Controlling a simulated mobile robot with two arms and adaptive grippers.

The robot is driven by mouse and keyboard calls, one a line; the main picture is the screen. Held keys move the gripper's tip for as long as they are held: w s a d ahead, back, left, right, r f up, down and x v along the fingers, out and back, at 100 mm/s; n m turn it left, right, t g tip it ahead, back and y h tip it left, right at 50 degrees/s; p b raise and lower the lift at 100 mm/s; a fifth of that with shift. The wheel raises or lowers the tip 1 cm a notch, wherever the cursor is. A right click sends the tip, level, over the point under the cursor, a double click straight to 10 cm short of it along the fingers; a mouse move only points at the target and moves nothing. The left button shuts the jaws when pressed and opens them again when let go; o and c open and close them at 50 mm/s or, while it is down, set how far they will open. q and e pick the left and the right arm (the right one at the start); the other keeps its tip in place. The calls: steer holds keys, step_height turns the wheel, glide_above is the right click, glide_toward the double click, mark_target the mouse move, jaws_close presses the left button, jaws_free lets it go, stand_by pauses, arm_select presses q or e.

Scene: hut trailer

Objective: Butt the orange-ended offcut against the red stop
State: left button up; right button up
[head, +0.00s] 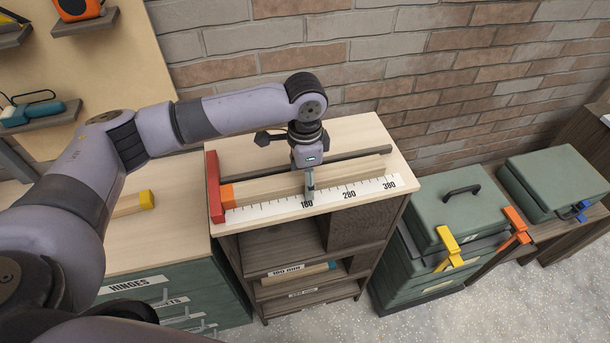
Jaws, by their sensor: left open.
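The orange end looks touching or very close to the stop; I cannot tell whether a thin gap is left. My left gripper (310,187) points down at the offcut's middle, open, with a finger in front of its near side. The far finger is hidden, so I cannot tell whether the jaws straddle the wood. My right gripper is out of view.
A dark rail (350,156) runs behind the offcut. A yellow-ended offcut (134,204) lies on the left counter. Below the bench, a shelf holds a teal-ended piece (300,278). Green toolboxes (447,205) stand at right. A brick wall (400,60) is behind.

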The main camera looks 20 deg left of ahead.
arm_select(q)
steer(key=shift+w+a+r, duration=0.1)
steer(key=shift+w, duration=0.05)
steer(key=shift+r, duration=0.45)
step_height(320, 180, up, 11)
